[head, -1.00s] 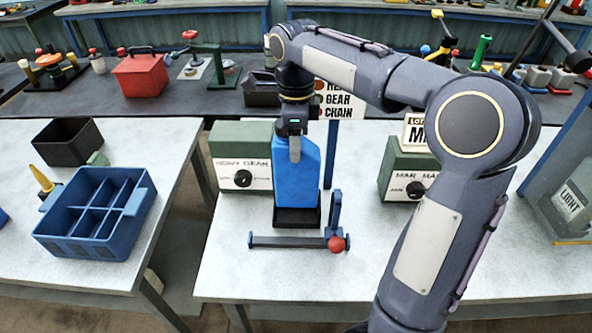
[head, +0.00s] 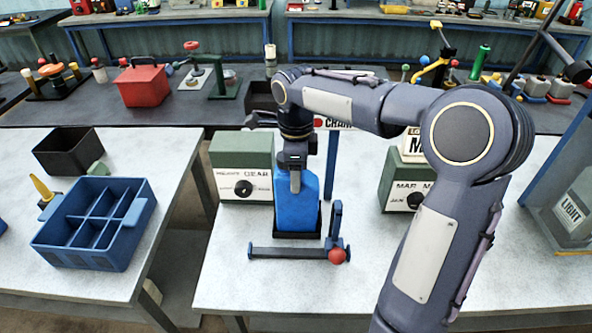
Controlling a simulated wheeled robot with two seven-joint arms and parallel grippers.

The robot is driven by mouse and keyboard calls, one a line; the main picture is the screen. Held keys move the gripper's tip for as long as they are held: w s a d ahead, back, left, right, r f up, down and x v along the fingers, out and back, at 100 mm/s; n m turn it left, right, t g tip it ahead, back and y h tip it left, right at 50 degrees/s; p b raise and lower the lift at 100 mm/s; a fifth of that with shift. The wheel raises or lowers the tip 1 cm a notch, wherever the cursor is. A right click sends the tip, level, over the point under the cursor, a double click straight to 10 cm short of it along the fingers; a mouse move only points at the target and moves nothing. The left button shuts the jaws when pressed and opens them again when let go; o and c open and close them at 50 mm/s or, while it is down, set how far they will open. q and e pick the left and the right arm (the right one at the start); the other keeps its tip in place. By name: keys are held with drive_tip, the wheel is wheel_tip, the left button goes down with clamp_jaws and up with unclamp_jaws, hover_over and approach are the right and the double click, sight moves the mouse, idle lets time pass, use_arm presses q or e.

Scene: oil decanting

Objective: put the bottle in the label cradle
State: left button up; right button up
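The blue bottle (head: 292,210) stands upright in the middle of the table. Its lower end is inside the dark tray of the label cradle (head: 290,252), which has a low front bar, a blue upright at the right and a red knob. I cannot see whether its base touches the tray floor. My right gripper (head: 295,183) comes from above and is shut on the top of the bottle, with one finger in front of it. The far finger and the bottle's neck are hidden. My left gripper is out of view.
Green boxes with dials stand behind left (head: 241,168) and right (head: 407,182) of the bottle. A blue divided crate (head: 95,240) sits on the left table, across a gap. The front of the cradle's table is clear.

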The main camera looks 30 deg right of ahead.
drive_tip(key=o, duration=0.3)
drive_tip(key=shift+r, duration=0.1)
wheel_tip(320, 180, up, 12)
drive_tip(key=shift+r+p, duration=0.1)
drive_tip(key=shift+p, duration=0.35)
drive_tip(key=shift+s+a+f+n+t+y, duration=0.9)
drive_tip(key=shift+s+f+n, duration=1.3)
drive_tip(key=shift+s+n, duration=1.55)
drive_tip(key=shift+s+a+f+n+t+y, duration=0.35)
drive_tip(key=shift+s+a+f+n+t, duration=0.6)
drive_tip(key=shift+s+a+f+n, duration=1.9)
drive_tip(key=shift+s+d+f+n+t+y, duration=0.1)
drive_tip(key=shift+s+f+n+t+y, duration=1.1)
drive_tip(key=shift+s+n, duration=3.45)
drive_tip(key=shift+w+f+g+h, duration=0.15)
drive_tip(key=shift+f+g+h, duration=0.1)
drive_tip(key=shift+f+h, duration=0.25)
